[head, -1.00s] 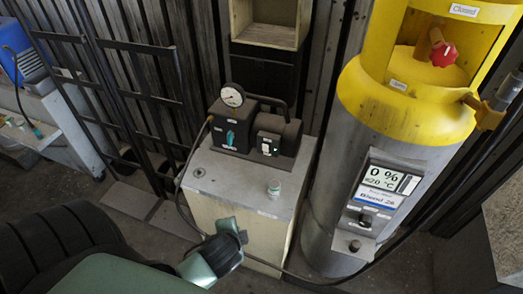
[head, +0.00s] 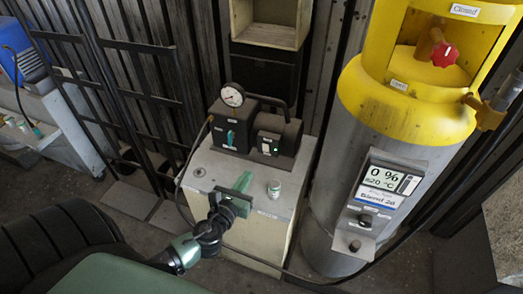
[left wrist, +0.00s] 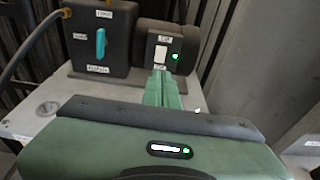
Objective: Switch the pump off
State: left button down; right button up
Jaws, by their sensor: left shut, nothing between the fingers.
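The black pump unit (head: 238,130) stands on a pale cabinet (head: 207,178), with a round gauge (head: 232,95) on top. Its right-hand box (head: 282,132) has a small switch panel (head: 268,147) with a lit green lamp. In the left wrist view the box shows a pale switch (left wrist: 160,55) beside the green lamp (left wrist: 175,57). A teal handle (left wrist: 100,43) is on the left-hand box. My left gripper (head: 241,181) is shut and empty, above the cabinet's front part, short of the switch box. In the left wrist view its green fingers (left wrist: 162,80) point at the box and overlap its lower edge.
A yellow-topped grey tank (head: 400,105) with a display (head: 384,180) stands at the right. A dark hose (head: 178,205) hangs down the cabinet's left side.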

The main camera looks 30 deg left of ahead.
pick_arm(q)
jog(key=shift+w, duration=0.1)
jog(key=p, duration=0.2)
send_near(264, 145)
jog(key=x, duration=0.5)
jog(key=shift+w+d+f, duration=0.1)
jog(key=shift+w+f, duration=0.05)
jog(key=shift+w, duration=0.75)
jog(key=shift+w+a, duration=0.3)
jog(key=shift+w, duration=0.05)
jog(key=shift+s, duration=0.1)
